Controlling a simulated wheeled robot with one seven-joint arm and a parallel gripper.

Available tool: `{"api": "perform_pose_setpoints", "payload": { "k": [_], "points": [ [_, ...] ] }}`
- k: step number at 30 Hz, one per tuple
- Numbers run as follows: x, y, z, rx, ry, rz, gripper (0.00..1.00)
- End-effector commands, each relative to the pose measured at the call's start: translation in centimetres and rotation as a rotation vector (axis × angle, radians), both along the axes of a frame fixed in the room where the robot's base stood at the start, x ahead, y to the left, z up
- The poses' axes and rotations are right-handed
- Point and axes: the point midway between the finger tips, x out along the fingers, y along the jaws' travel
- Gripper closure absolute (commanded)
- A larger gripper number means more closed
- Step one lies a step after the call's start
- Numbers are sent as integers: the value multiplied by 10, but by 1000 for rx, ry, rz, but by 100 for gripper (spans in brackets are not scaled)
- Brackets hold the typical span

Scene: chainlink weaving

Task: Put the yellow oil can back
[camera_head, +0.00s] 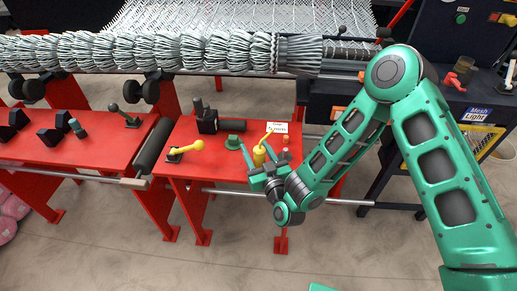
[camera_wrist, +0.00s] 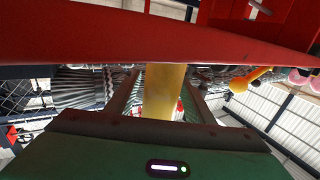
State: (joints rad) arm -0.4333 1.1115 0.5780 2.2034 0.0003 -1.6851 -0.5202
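The yellow oil can (camera_head: 259,156) stands upright at the front right of the red table, its thin spout pointing up and to the right. My gripper (camera_head: 265,172) is at the table's front edge, with its fingers around the lower part of the can. In the wrist view the can's yellow body (camera_wrist: 164,88) lies between the two fingers of my gripper (camera_wrist: 160,98). A narrow gap shows beside the can on the left, so the fingers look open. The can's base is partly hidden by my gripper.
The red table (camera_head: 222,165) also holds a yellow-knobbed lever (camera_head: 187,149), a green round piece (camera_head: 233,142), a black block device (camera_head: 206,120) and a white label card (camera_head: 278,127). A small red-orange item (camera_head: 285,140) is close to the can. A metal rail (camera_head: 230,192) runs along the front.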

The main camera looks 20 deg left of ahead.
Motion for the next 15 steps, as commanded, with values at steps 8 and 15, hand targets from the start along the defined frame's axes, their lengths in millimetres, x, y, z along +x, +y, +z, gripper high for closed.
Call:
{"api": "perform_pose_setpoints", "payload": {
  "k": [8, 15],
  "points": [
    [0, 0, 1, 0, 0, -1, 52],
    [-16, -13, 1, -2, 2, 1, 52]
  ]
}}
